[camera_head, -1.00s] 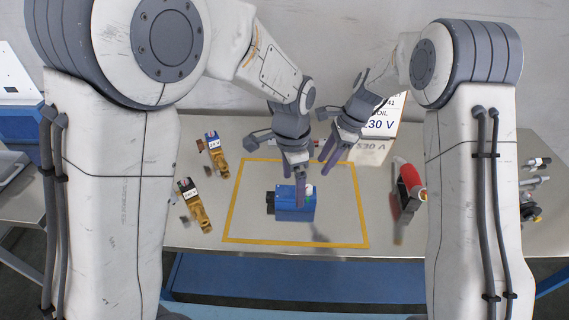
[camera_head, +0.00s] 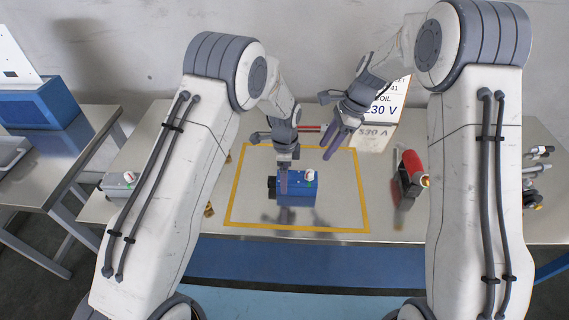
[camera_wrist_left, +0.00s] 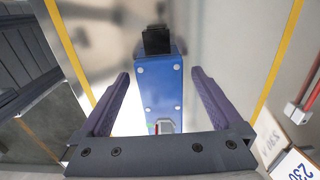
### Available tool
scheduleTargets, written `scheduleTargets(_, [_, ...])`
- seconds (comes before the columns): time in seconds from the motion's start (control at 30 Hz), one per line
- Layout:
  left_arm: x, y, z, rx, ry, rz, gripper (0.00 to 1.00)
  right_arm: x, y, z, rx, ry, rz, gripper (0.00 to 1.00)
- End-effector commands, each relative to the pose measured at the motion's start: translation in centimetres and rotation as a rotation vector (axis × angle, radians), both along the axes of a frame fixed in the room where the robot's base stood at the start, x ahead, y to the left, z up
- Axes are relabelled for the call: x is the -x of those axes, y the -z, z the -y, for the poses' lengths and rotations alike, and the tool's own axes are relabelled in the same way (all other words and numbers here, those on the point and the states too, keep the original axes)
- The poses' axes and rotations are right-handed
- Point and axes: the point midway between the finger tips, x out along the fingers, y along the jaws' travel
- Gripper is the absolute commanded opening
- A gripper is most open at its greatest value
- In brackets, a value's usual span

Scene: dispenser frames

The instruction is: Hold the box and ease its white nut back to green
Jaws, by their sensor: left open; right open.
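The blue box (camera_head: 300,192) lies inside the yellow outline on the table, with a black part on its left end. Its white nut (camera_head: 310,176) sits on top near the right end, with green and red marks beside it. My left gripper (camera_head: 283,188) is open and points down over the box. In the left wrist view its fingers stand on either side of the box (camera_wrist_left: 160,85), apart from it; the nut (camera_wrist_left: 164,126) shows near the palm, partly hidden. My right gripper (camera_head: 336,145) is open and empty, above and behind the box to the right.
A red and black tool (camera_head: 411,170) lies right of the yellow outline (camera_head: 363,200). A white 230 V sign (camera_head: 385,110) stands behind. Several small fittings (camera_head: 535,175) lie at the far right. My left arm covers the table's left part.

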Motion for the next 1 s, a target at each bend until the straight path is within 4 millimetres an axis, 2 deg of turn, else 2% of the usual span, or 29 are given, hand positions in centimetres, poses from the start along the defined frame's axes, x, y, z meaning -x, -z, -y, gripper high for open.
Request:
scheduleTargets(0.1, [0.0,1.7,0.0,0.000,0.000,-0.001,1.00,0.0,0.0,0.0,0.000,0.000,0.000,0.50])
scheduleTargets(0.23, [0.0,2.8,0.0,0.000,0.000,-0.001,1.00,0.0,0.0,0.0,0.000,0.000,0.000,0.50])
scheduleTargets(0.6, [0.0,3.4,0.0,0.000,0.000,0.001,1.00,0.0,0.0,0.0,0.000,0.000,0.000,0.50])
scheduleTargets(0.87, [0.0,3.3,0.0,0.000,-0.001,0.000,0.01,0.0,0.0,0.0,0.000,0.000,0.000,0.50])
scheduleTargets(1.0, [0.0,3.3,0.0,0.000,-0.001,0.000,0.00,0.0,0.0,0.0,0.000,0.000,0.000,0.50])
